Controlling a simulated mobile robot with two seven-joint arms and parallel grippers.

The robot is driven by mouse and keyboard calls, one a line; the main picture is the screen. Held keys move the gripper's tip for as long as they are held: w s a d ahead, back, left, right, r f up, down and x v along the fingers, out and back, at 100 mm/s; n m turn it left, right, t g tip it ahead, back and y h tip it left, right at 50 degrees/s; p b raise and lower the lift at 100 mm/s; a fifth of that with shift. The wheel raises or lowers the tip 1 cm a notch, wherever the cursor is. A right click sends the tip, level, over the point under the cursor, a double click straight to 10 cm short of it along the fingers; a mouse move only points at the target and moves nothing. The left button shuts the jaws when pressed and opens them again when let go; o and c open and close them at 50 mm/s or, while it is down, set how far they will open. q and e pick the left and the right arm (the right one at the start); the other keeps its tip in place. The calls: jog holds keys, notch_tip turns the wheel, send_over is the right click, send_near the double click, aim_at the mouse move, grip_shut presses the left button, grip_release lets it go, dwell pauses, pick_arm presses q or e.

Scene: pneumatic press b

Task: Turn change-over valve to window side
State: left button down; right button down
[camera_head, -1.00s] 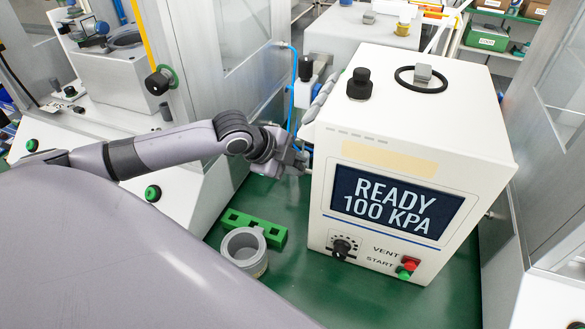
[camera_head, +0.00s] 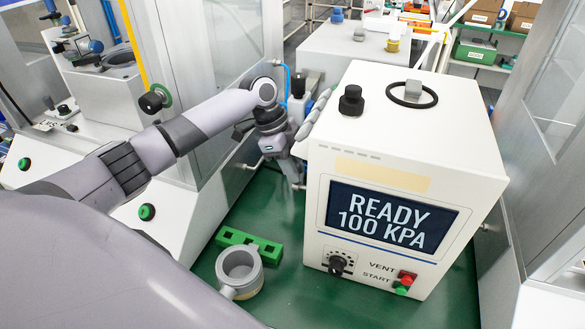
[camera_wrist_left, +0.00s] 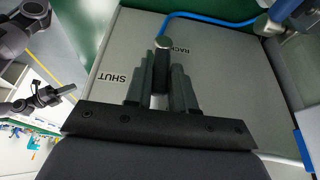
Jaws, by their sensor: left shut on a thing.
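My left gripper (camera_head: 297,182) reaches down into the gap at the left side of the white press. In the left wrist view, its two grey fingers (camera_wrist_left: 164,92) are shut on a dark upright lever, the valve handle (camera_wrist_left: 161,70). A round metal fitting (camera_wrist_left: 163,43) sits at the far end of the handle, by a blue hose (camera_wrist_left: 215,17). The grey surface below carries the labels "SHUT" (camera_wrist_left: 122,77) and one that seems to read "RACK" (camera_wrist_left: 180,50). In the head view my wrist hides most of the valve.
The press (camera_head: 400,150) displays "READY 100 KPA" and stands close on the right. A glass-panelled cabinet (camera_head: 228,60) stands on the left. A grey cup (camera_head: 240,270) and a green block (camera_head: 250,245) lie on the green surface in front.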

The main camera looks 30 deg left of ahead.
pick_arm(q)
jog(key=shift+f, duration=0.1)
dwell(0.5)
jog(key=c, duration=1)
grip_release()
jog(key=shift+c, duration=0.2)
jog(key=shift+s, duration=0.1)
